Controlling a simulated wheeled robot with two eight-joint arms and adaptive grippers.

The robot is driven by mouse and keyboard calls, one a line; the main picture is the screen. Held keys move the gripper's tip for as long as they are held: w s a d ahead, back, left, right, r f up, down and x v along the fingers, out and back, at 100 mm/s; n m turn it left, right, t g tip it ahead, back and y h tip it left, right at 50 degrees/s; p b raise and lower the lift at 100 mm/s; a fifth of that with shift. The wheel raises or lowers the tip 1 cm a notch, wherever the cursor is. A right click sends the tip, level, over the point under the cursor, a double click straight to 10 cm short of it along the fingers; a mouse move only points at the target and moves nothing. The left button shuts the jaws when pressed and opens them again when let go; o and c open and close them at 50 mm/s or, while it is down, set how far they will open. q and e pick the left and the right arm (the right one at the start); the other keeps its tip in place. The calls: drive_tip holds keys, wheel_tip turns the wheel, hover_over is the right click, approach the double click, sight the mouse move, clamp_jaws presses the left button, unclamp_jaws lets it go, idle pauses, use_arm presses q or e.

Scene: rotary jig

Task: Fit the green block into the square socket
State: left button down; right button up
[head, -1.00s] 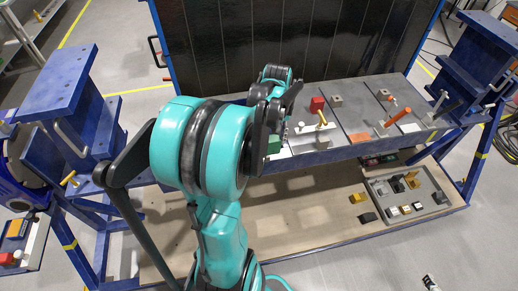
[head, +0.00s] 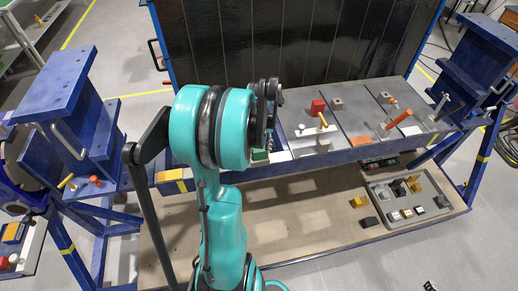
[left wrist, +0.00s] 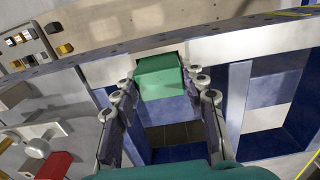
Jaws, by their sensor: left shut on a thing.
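The green block (left wrist: 160,77) is between the two fingers of my left gripper (left wrist: 158,84) in the left wrist view. The gripper is shut on it. A sliver of the green block (head: 260,155) shows in the head view at the left front of the bench, below my left arm's wrist. My left arm hides most of the gripper there. Blue-walled openings show below and right of the block in the left wrist view. I cannot tell which opening, if any, is the square socket. My right gripper is in neither view.
The grey bench (head: 355,120) carries a red block (head: 317,106) and an orange-handled part (head: 398,118). A grey tray (head: 440,205) with several small blocks lies on the lower shelf (head: 310,225) at right. A blue stand (head: 65,90) is at left. The shelf's middle is clear.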

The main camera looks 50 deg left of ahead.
use_arm(q)
drive_tip(key=shift+f, duration=0.25)
drive_tip(key=c, duration=0.9)
unclamp_jaws()
drive_tip(key=shift+o, duration=0.2)
drive_tip(key=shift+r, duration=0.1)
drive_tip(key=shift+r, duration=0.25)
wheel_tip(320, 180, up, 12)
drive_tip(key=p, duration=0.2)
drive_tip(key=s+d+m+t, duration=0.1)
drive_tip(key=d+m+t, duration=0.6)
drive_tip(key=d, duration=2.3)
drive_tip(key=m, duration=0.5)
drive_tip(key=shift+s+r+m, duration=0.15)
drive_tip(key=shift+r+m, duration=0.15)
drive_tip(key=shift+r, duration=0.05)
